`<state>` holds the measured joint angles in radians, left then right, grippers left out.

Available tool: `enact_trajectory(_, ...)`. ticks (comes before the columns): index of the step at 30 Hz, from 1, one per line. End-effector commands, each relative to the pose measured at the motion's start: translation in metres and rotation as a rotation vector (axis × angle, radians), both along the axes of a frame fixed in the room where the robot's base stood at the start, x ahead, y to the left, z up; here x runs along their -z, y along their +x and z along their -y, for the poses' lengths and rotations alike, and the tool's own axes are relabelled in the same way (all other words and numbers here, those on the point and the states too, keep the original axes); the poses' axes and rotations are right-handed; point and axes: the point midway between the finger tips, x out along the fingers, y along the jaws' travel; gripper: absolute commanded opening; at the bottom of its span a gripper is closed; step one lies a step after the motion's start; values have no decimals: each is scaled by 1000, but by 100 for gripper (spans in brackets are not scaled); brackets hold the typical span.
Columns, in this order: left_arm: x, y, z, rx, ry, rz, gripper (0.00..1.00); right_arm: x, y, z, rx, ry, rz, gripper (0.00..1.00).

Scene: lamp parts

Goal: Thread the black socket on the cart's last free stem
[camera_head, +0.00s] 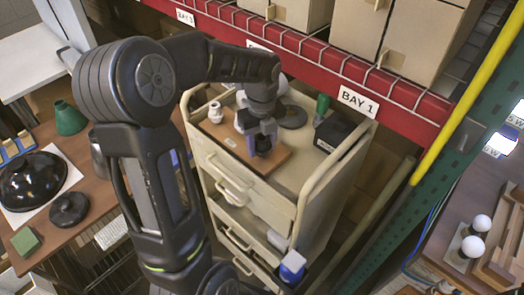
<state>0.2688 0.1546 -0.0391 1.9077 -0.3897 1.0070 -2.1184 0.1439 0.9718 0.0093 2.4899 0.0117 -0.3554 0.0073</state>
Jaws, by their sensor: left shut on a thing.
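The beige cart (325,178) stands in the middle, with a brown wooden board (277,161) on its top. My left arm reaches over from the left, and my left gripper (259,142) points down over the board. It is shut on a small dark piece, apparently the black socket (263,146), at board level. The fingers hide most of it, and I cannot tell whether it sits on a stem. A white socket-like part (215,112) stands upright on the board's left end. Any stem under the gripper is hidden. My right gripper is not in view.
A black round disc (293,117), a green bottle (322,104) and a black box (332,132) stand on the cart top behind and right of the board. The red shelf beam (330,62) runs close behind. A left table (98,188) holds a black dome (32,180).

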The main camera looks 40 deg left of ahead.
Motion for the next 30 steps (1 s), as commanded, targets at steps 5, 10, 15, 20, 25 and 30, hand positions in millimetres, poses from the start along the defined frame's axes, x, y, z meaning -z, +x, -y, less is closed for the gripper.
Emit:
enact_trajectory(5,-1,2,-1,180,3,5,0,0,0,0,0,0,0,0)
enact_trajectory(10,-1,2,-1,194,3,5,0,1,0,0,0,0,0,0)
enact_trajectory(15,-1,2,-1,208,3,5,0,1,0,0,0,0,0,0)
enact_trajectory(20,0,2,-1,302,4,5,49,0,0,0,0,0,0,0)
enact_trajectory(25,0,1,0,299,2,4,63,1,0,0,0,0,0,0)
enact_trajectory(30,0,1,0,298,1,2,71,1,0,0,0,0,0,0)
